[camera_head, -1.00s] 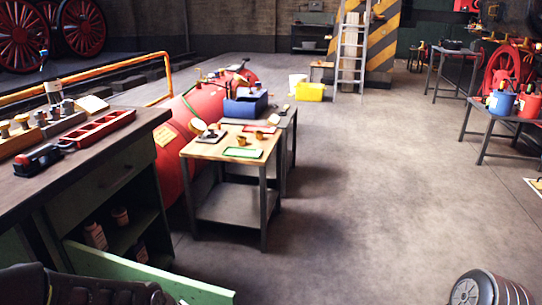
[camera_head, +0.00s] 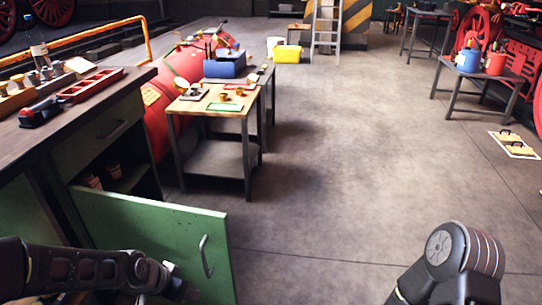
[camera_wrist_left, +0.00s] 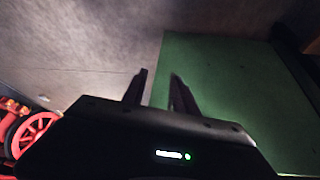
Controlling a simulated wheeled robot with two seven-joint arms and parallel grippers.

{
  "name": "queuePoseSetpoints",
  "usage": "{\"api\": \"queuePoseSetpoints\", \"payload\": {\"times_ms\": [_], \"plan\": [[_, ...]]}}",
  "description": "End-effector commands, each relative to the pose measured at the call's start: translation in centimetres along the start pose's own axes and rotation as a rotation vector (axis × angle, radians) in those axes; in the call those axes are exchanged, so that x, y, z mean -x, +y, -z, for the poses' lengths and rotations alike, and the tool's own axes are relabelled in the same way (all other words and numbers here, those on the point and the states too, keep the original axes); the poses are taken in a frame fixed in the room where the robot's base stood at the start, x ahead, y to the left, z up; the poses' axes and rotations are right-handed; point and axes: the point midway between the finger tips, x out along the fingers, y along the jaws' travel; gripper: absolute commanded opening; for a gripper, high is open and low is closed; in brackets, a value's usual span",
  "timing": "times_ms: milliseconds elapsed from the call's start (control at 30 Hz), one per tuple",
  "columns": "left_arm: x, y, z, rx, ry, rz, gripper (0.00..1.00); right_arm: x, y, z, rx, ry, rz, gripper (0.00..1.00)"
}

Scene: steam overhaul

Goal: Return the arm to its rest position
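My left arm comes in from the lower left in the head view. Its gripper (camera_head: 190,290) is low in front of the open green cabinet door (camera_head: 140,232), left of and below the door's handle (camera_head: 206,257). In the left wrist view the two fingers of the left gripper (camera_wrist_left: 158,80) stand apart with nothing between them. The green door panel (camera_wrist_left: 235,95) fills the right side of that view. My right arm (camera_head: 455,260) shows at the lower right of the head view. Its gripper is out of the picture.
The workbench (camera_head: 85,125) with a red tray (camera_head: 92,86) stands at the left above the open cabinet. A small wooden-topped table (camera_head: 180,107) stands ahead. A blue can (camera_head: 468,60) is on a table at the right. The middle floor is clear.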

Motion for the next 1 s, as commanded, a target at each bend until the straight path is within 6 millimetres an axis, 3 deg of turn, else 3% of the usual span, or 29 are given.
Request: {"api": "queuePoseSetpoints", "payload": {"times_ms": [233, 467, 733, 1000], "plan": [[-3.0, 1.7, 0.0, 0.211, 0.07, -0.019, 0.34, 0.0, 0.0, -0.1, 0.0, -0.001, 0.0, 0.36], [-8.1, 5.8, -3.7, 0.423, 0.039, -0.074, 0.34, 0.0, 0.0, -0.1, 0.0, -0.001, 0.0, 0.36], [-13.2, 13.0, -12.3, 0.611, -0.116, -0.128, 0.34, 0.0, 0.0, -0.1, 0.0, -0.001, 0.0, 0.36], [-14.7, 20.4, -21.9, 0.621, -0.349, -0.195, 0.34, 0.0, 0.0, -0.1, 0.0, -0.001, 0.0, 0.36]]}}
